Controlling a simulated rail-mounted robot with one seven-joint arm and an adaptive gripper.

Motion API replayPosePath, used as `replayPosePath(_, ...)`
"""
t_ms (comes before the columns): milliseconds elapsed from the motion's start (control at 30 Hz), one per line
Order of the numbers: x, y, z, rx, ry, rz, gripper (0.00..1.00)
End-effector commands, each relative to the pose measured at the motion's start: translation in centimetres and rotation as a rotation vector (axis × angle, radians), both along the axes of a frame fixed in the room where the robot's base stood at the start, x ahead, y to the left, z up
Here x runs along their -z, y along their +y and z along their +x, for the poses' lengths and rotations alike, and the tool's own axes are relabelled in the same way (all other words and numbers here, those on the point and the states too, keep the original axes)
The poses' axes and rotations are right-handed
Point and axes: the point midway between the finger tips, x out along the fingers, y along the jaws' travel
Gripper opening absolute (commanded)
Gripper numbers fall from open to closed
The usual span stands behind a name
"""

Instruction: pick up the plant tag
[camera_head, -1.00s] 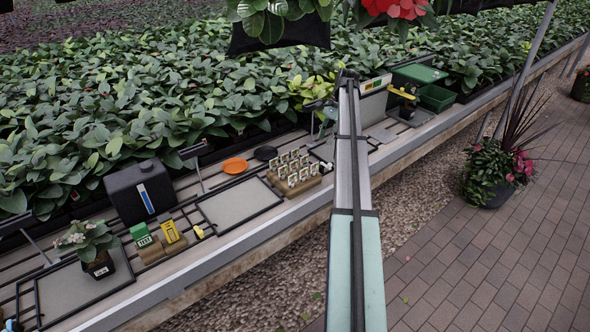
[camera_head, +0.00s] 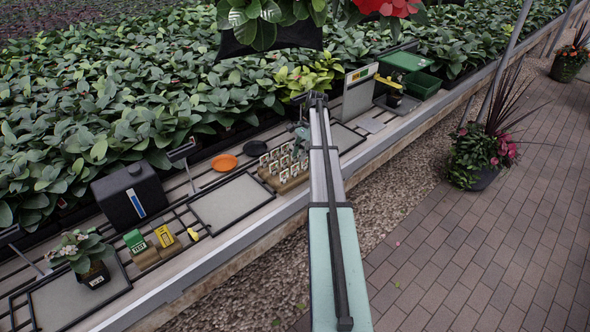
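Several small white plant tags (camera_head: 286,160) with green and dark pictures stand upright in rows in a tan wooden block (camera_head: 291,185) on the bench. My arm reaches over the bench from the front, its far joint just right of and beyond the block. My gripper (camera_head: 302,133) seems to be the small dark greenish shape by that joint, close to the tags' back right end. It is small and partly hidden, so its fingers cannot be made out. I cannot tell whether it touches any tag.
An orange saucer (camera_head: 224,162), black saucer (camera_head: 254,148) and grey tray (camera_head: 231,201) lie left of the block. A black container (camera_head: 122,198), green box (camera_head: 134,241) and potted plant (camera_head: 86,250) stand farther left. A display unit (camera_head: 357,95) and green bin (camera_head: 424,84) stand right.

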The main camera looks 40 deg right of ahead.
Motion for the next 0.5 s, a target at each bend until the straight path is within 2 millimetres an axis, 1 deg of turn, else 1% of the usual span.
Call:
replayPosePath(267, 1.0, 0.4, 0.0, 0.000, 0.000, 0.000, 0.35)
replayPosePath(367, 1.8, 0.8, 0.0, 0.000, 0.001, 0.001, 0.35)
replayPosePath(500, 3.4, 1.4, 0.1, 0.000, 0.002, 0.001, 0.35)
